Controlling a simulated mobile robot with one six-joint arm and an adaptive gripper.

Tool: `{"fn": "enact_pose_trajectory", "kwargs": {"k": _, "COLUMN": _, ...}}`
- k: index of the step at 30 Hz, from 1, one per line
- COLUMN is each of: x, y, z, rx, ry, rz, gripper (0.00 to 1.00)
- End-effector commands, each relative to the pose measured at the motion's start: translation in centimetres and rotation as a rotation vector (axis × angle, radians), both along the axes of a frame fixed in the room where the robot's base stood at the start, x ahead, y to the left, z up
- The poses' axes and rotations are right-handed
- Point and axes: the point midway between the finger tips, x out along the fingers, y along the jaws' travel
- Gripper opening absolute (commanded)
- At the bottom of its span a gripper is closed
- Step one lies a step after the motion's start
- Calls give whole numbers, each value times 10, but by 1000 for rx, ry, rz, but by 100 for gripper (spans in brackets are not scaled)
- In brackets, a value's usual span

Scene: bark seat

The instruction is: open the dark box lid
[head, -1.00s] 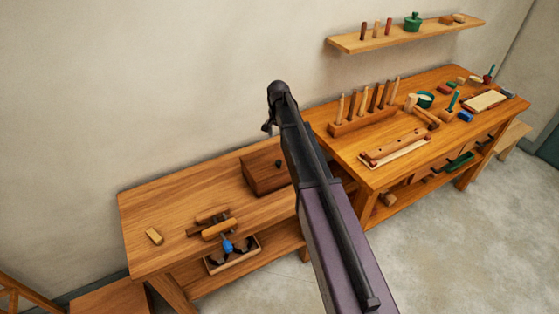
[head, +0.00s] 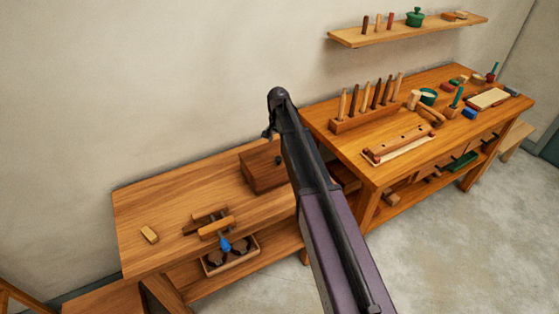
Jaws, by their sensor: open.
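The dark box (head: 262,172) is a brown wooden box on the low bench, near the wall. Its lid lies closed on top and has a small dark knob (head: 278,160). My arm crosses in front and hides the box's right end. My gripper (head: 268,133) shows only as a small dark piece at the far end of the arm, above and behind the box in the picture. It looks empty and apart from the box. Its fingers are too small to make out well.
A higher workbench (head: 340,145) with tools stands right. A shelf (head: 400,35) hangs above. Floor (head: 430,240) is clear in front.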

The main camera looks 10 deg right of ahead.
Motion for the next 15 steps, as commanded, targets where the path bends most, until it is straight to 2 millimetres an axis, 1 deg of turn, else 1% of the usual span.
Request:
{"fn": "enact_pose_trajectory", "kwargs": {"k": 1, "x": 0, "y": 0, "z": -8, "rx": 0, "ry": 0, "rz": 0, "gripper": 75}}
{"fn": "enact_pose_trajectory", "kwargs": {"k": 15, "x": 0, "y": 0, "z": -44, "rx": 0, "ry": 0, "rz": 0, "gripper": 75}}
